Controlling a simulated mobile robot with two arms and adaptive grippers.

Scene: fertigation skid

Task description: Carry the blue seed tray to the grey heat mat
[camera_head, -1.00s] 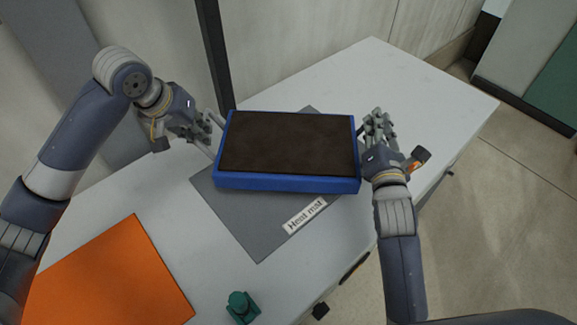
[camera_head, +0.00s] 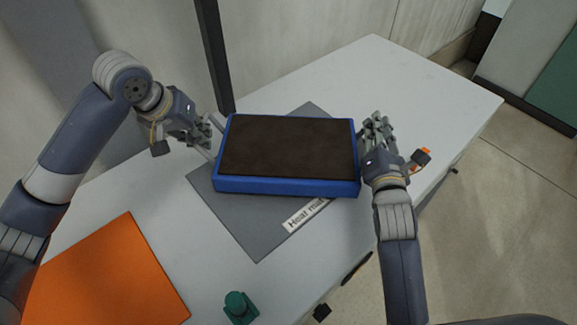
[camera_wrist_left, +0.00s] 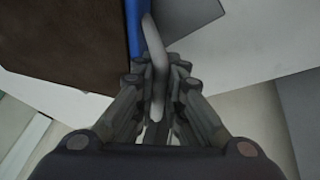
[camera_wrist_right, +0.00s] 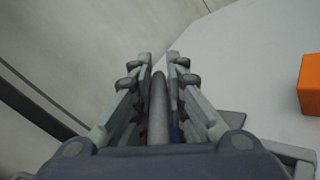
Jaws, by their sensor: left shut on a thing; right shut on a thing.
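The blue seed tray (camera_head: 290,187), filled with dark brown soil, is held level over the grey heat mat (camera_head: 250,235). The mat's label (camera_head: 303,216) shows in front of the tray. I cannot tell whether the tray touches the mat. My left gripper (camera_head: 210,134) is at the tray's left side, shut on a grey handle bar (camera_wrist_left: 158,65); the tray's blue rim (camera_wrist_left: 135,28) is beside it. My right gripper (camera_head: 372,130) is at the right side, shut on the other handle bar (camera_wrist_right: 158,110). The tray hides much of the mat.
An orange sheet (camera_head: 110,275) lies at the table's front left. A green knob-like object (camera_head: 238,306) stands near the front edge. A dark upright post (camera_head: 213,55) rises behind the table. The white table (camera_head: 370,75) is clear at the far right.

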